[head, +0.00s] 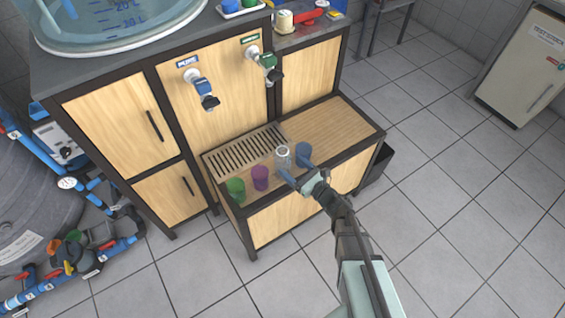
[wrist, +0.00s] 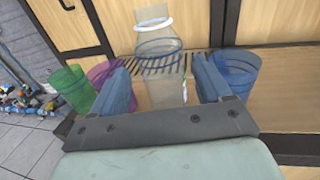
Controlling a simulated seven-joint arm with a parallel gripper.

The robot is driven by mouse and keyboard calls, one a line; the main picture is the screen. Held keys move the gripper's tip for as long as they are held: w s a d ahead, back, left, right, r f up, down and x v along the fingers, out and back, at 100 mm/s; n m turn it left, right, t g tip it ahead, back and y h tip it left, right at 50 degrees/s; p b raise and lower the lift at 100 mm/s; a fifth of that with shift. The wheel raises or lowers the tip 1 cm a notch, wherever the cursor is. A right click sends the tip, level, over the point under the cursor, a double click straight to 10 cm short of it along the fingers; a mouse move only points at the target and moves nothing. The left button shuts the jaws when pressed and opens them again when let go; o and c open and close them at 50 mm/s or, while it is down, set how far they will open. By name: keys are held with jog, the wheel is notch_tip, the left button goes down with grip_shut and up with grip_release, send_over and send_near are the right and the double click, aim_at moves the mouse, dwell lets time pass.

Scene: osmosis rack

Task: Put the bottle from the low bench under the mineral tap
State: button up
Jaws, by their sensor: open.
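The clear bottle (head: 283,152) stands upright on the low bench (head: 338,122), between a purple cup and a blue cup. In the wrist view the bottle (wrist: 158,50), with a white ring at its neck, stands between the fingers in the picture. My gripper (head: 295,168) is open and empty at the bench's front edge; in the wrist view its blue fingers (wrist: 162,76) point toward the bottle. I cannot tell whether they reach around it. The mineral tap (head: 266,61), green under a green label, is on the cabinet front above the bench.
Green (head: 236,189), purple (head: 260,178) and blue (head: 303,150) cups stand close beside the bottle. A blue tap (head: 204,90) is left of the mineral tap. A slatted drain grate (head: 240,150) lies behind the cups. The bench's right part is clear.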

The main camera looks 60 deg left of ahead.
aim_at(279, 155)
jog(key=shift+s+a, duration=0.25)
jog(key=shift+a, duration=1)
jog(key=shift+s+a, duration=0.2)
jog(key=shift+a, duration=1.05)
jog(key=shift+s+a, duration=0.25)
jog(key=shift+a, duration=1)
jog(key=c, duration=0.8)
